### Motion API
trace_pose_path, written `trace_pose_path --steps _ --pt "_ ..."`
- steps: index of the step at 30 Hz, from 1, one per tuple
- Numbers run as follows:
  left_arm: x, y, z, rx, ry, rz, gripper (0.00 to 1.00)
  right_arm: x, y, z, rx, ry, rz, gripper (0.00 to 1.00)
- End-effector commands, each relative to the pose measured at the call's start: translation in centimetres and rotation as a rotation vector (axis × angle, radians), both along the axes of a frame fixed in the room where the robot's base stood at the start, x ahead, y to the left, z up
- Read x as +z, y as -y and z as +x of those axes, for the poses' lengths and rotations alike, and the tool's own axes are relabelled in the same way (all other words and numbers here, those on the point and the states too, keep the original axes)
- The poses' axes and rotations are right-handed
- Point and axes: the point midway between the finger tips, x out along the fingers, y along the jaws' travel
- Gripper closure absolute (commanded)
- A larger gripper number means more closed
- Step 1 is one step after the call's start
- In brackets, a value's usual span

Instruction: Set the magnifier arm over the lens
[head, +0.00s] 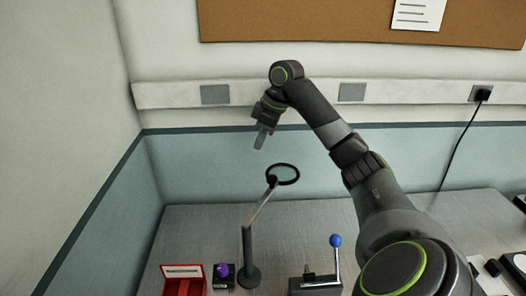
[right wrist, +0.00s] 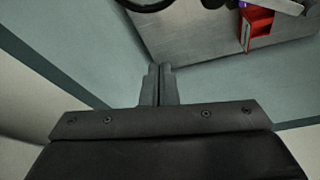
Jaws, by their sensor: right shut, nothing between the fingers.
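The magnifier arm (head: 260,210) rises from a dark post on a round base on the table. Its black ring (head: 283,174) is at the upper end, and part of the ring shows at the top of the right wrist view (right wrist: 150,4). I cannot tell which item is the lens; a purple round piece on a small dark block (head: 223,275) stands left of the post. My right gripper (head: 260,139) is shut and empty, in the air above and slightly left of the ring, apart from it. In the right wrist view its fingers (right wrist: 159,70) are together. My left gripper is not in view.
A red open box (head: 183,285) stands at the front left; it also shows in the right wrist view (right wrist: 257,24). A blue-knobbed lever (head: 335,258) stands right of the post. Dark and white items (head: 512,268) sit at the right edge. The table's back middle (head: 330,215) is clear.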

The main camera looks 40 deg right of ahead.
Motion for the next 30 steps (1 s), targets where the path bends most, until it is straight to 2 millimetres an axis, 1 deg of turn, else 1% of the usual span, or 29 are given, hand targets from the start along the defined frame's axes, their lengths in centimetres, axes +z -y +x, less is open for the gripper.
trace_pose_path --steps 4,9,13,15,21,25,30 --pt "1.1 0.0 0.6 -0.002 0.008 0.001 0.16 -2.3 -0.6 0.7 0.001 -0.004 0.004 1.0" --pt "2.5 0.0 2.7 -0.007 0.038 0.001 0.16 -5.8 -1.4 1.7 0.001 -0.005 0.005 1.0" --pt "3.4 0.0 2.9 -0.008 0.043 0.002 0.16 -8.5 -1.9 2.4 0.0 -0.005 0.005 1.0" --pt "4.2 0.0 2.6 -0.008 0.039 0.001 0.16 -8.2 -0.9 1.5 -0.003 -0.003 -0.004 1.0" --pt "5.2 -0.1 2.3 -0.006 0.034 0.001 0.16 -8.4 0.2 -0.2 -0.001 -0.002 -0.002 1.0" --pt "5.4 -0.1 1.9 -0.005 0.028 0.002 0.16 -8.5 0.5 -0.7 0.0 -0.001 -0.002 1.0" --pt "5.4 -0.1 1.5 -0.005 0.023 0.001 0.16 -8.6 0.6 -0.9 0.001 -0.001 -0.001 1.0"
